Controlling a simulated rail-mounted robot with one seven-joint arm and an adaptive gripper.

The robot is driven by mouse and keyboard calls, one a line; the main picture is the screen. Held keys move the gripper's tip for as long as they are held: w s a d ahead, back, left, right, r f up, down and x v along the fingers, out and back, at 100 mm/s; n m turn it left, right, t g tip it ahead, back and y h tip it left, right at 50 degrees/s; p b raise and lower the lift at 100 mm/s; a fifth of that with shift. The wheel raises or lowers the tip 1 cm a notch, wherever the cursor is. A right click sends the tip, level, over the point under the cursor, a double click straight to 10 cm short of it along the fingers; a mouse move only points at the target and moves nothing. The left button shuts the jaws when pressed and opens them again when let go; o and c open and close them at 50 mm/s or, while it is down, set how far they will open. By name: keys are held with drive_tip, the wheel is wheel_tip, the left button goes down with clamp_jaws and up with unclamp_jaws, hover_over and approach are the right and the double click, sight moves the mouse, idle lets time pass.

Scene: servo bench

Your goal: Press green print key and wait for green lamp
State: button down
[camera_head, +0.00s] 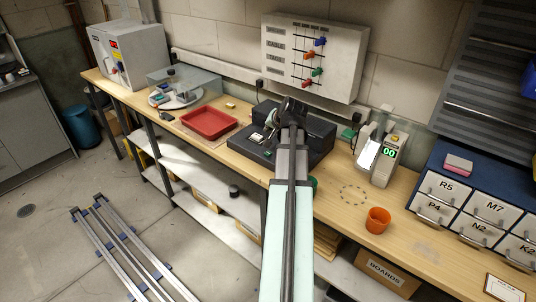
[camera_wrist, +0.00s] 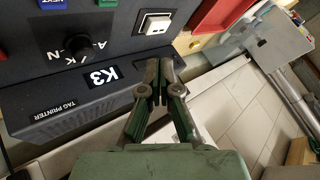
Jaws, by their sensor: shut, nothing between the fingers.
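The dark tag printer (camera_head: 245,143) stands on the bench in the head view, partly hidden behind my arm. In the wrist view the tag printer (camera_wrist: 75,108) fills the left, with a black knob (camera_wrist: 76,47), a K3 label (camera_wrist: 98,75) and a white square part (camera_wrist: 155,23). The green key (camera_wrist: 108,3) and a blue key (camera_wrist: 52,3) are cut off by the top edge. My gripper (camera_wrist: 160,88) is shut and empty, over the printer's front edge right of K3, apart from the green key. My gripper (camera_head: 287,106) also shows in the head view. I cannot make out a lit green lamp.
A red tray (camera_head: 209,124) lies left of the printer. A device with a green 00 display (camera_head: 389,153) and an orange cup (camera_head: 378,220) stand to the right. A wall panel (camera_head: 315,55) hangs behind. Labelled drawers (camera_head: 437,187) stand at far right.

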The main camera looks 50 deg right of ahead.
sight(269, 153)
drive_tip(key=shift+f+b, duration=2.35)
drive_tip(key=shift+f, duration=1.75)
drive_tip(key=shift+f, duration=0.2)
drive_tip(key=shift+f, duration=0.25)
drive_tip(key=shift+f+b, duration=0.45)
drive_tip(key=shift+r, duration=0.1)
drive_tip(key=shift+r+p, duration=0.55)
drive_tip(key=shift+r, duration=0.25)
drive_tip(key=shift+r+p, duration=1.55)
drive_tip(key=shift+r, duration=0.95)
